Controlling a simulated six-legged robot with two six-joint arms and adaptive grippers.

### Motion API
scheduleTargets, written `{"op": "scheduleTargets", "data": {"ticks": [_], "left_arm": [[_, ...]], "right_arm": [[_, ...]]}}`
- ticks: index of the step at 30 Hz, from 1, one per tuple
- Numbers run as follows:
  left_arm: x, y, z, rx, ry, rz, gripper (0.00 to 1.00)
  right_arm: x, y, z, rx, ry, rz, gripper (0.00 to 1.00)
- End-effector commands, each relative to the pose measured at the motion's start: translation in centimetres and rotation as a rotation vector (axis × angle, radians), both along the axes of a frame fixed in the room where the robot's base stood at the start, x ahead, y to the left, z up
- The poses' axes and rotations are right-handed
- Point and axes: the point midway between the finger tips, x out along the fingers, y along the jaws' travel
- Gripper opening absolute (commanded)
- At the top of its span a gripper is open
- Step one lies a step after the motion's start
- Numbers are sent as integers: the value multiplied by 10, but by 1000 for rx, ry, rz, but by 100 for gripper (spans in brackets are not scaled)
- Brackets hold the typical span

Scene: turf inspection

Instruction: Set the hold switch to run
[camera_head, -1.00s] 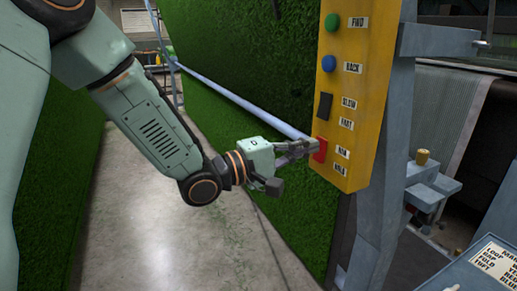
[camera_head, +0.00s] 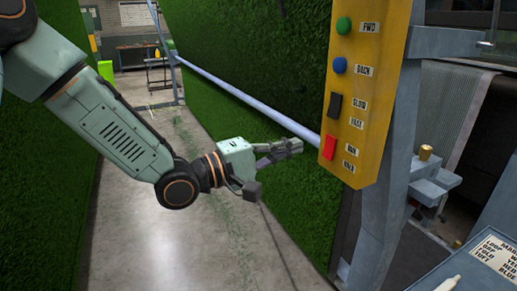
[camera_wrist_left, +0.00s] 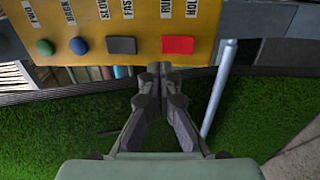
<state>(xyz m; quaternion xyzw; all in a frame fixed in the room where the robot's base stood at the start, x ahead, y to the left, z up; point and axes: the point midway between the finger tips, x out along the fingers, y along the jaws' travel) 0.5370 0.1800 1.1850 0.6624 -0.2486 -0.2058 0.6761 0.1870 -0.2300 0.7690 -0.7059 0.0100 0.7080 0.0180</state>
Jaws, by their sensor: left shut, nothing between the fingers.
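The red hold switch (camera_head: 329,147) is a rocker low on the yellow control panel (camera_head: 368,110), beside the RUN label (camera_head: 352,149) and the label below it. In the left wrist view, the red switch (camera_wrist_left: 178,44) lies just beyond my fingertips and slightly right of them. I cannot tell for sure which end of the rocker is pressed in. My left gripper (camera_head: 297,146) is shut and empty, pointing at the panel with a small gap to the switch. It also shows in the left wrist view (camera_wrist_left: 157,70). My right gripper is not in view.
Above the red switch are a black rocker (camera_head: 334,105), a blue button (camera_head: 340,65) and a green button (camera_head: 343,26). A long pale bar (camera_head: 240,95) runs along the green turf wall (camera_head: 270,70) behind the gripper. A grey metal post (camera_head: 385,180) stands beside the panel.

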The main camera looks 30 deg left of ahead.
Motion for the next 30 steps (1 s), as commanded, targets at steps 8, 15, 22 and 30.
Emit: {"op": "scheduleTargets", "data": {"ticks": [8,15,22,30], "left_arm": [[-16,14,5,-6,-1,3,0],[-29,22,7,-8,-2,1,0],[-37,30,9,-6,0,2,0],[-46,36,10,-5,0,1,0]], "right_arm": [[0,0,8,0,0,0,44],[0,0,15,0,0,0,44],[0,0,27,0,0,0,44],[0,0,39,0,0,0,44]]}}
